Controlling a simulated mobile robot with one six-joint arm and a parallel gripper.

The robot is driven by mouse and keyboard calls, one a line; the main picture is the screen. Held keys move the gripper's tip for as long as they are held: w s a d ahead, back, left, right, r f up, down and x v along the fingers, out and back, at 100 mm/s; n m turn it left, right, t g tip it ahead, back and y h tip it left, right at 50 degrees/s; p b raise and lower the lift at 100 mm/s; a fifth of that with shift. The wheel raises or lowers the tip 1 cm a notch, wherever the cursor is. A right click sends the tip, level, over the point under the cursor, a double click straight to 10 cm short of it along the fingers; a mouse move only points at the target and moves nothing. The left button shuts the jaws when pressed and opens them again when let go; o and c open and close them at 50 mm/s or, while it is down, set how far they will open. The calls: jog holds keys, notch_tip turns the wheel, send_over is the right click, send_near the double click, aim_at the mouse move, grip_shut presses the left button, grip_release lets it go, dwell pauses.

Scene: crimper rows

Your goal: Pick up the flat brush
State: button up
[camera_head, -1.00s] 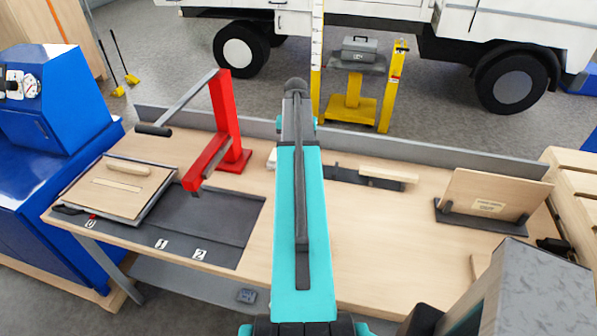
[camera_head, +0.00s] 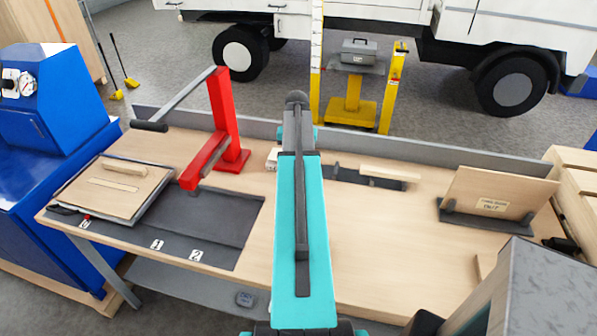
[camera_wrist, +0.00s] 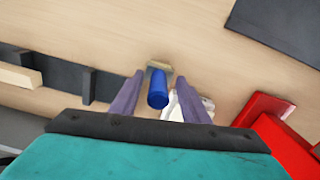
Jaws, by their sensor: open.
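The flat brush (camera_wrist: 157,88) shows in the wrist view with a blue handle end toward the camera and a tan, flat end beyond it. My gripper (camera_wrist: 159,78) is open, with one purple-grey finger on each side of the brush in the picture. Gaps show on both sides of the brush, and I cannot tell how far the fingertips are above or beside it. In the head view my teal arm hides the brush and the gripper.
A white object (camera_wrist: 205,104) lies beside the right finger, partly hidden. The red lever press (camera_head: 226,120) stands left of my arm. A dark rack (camera_head: 345,176) with a wooden block (camera_head: 390,173) lies to the right. The bench's (camera_head: 400,240) front right is mostly clear.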

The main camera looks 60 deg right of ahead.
dwell(0.3)
grip_shut()
jog(key=shift+r, duration=0.15)
jog(key=shift+r+b, duration=1)
jog(key=shift+r, duration=0.6)
jog(key=s+a+r+b, duration=0.1)
jog(key=s+a+b, duration=0.3)
jog(key=a, duration=1)
jog(key=shift+s+a+r, duration=0.3)
jog(key=shift+s+a, duration=0.05)
jog(key=shift+s, duration=0.85)
